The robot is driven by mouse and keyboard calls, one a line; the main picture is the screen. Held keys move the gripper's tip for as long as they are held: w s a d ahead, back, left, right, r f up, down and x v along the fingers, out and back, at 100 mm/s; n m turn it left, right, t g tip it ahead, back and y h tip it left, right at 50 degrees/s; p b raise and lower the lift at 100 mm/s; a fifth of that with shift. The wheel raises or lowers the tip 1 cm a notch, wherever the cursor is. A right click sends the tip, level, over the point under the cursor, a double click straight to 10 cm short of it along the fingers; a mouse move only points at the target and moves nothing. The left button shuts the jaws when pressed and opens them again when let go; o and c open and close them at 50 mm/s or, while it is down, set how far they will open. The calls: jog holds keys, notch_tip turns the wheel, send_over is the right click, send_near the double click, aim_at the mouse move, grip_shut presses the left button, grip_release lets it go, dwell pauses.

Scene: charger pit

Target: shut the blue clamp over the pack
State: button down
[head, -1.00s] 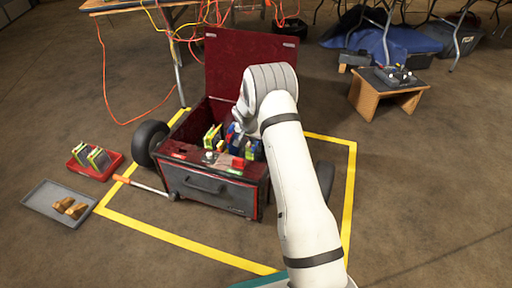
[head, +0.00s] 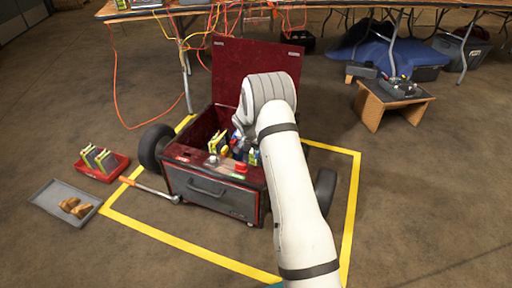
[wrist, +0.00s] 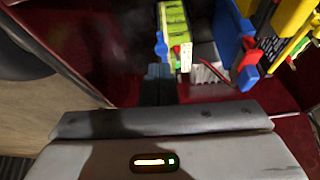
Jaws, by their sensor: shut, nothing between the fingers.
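In the wrist view, my gripper (wrist: 158,84) is shut with dark fingers together and nothing between them. Just ahead of the fingertips is a small blue part (wrist: 161,46), beside a green-and-yellow pack (wrist: 174,24). To the right is a larger blue upright piece (wrist: 230,38) with a red-and-blue end near a yellow-edged pack (wrist: 290,18). I cannot tell which blue part is the clamp, or how far it is closed. In the head view, my arm's wrist covers most of this spot inside the open red cart (head: 200,128); a pack (head: 217,142) shows left of it.
The cart's red lid (head: 240,62) stands open behind my arm. A red tray of packs (head: 118,172) and a grey tray (head: 50,207) lie on the floor at left. A low wooden stand (head: 372,108) is at right. Cables hang from the table behind.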

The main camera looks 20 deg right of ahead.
jog(key=p+v, duration=0.1)
jog(key=v, duration=0.4)
jog(key=shift+a+r+p, duration=0.15)
jog(key=shift+r+p, duration=0.2)
jog(key=s+a+r+n+p, duration=0.1)
jog(key=s+r+p, duration=0.45)
jog(key=r, duration=0.65)
jog(key=s+a+r+n+p, duration=0.1)
jog(key=s+r+p, duration=0.4)
jog(key=r, duration=0.6)
jog(key=s+a+r+n+p, duration=0.1)
jog(key=s+r+p, duration=0.4)
jog(key=r, duration=0.7)
jog(key=s+a+r+n+y+p, duration=0.1)
jog(key=s+a+r+n+p, duration=0.1)
jog(key=s+r+p, duration=0.9)
jog(key=s+a+r+n+g+y+p, duration=0.1)
jog(key=s+a+r+n+y+p, duration=0.1)
jog(key=s+r+p, duration=0.9)
jog(key=s+a+r+n, duration=0.1)
jog(key=s+a+r, duration=0.1)
jog(key=s+r, duration=0.2)
jog(key=shift+s+r+n, duration=0.3)
jog(key=shift+s+r, duration=0.1)
jog(key=shift+r, duration=0.1)
jog(key=shift+a, duration=0.1)
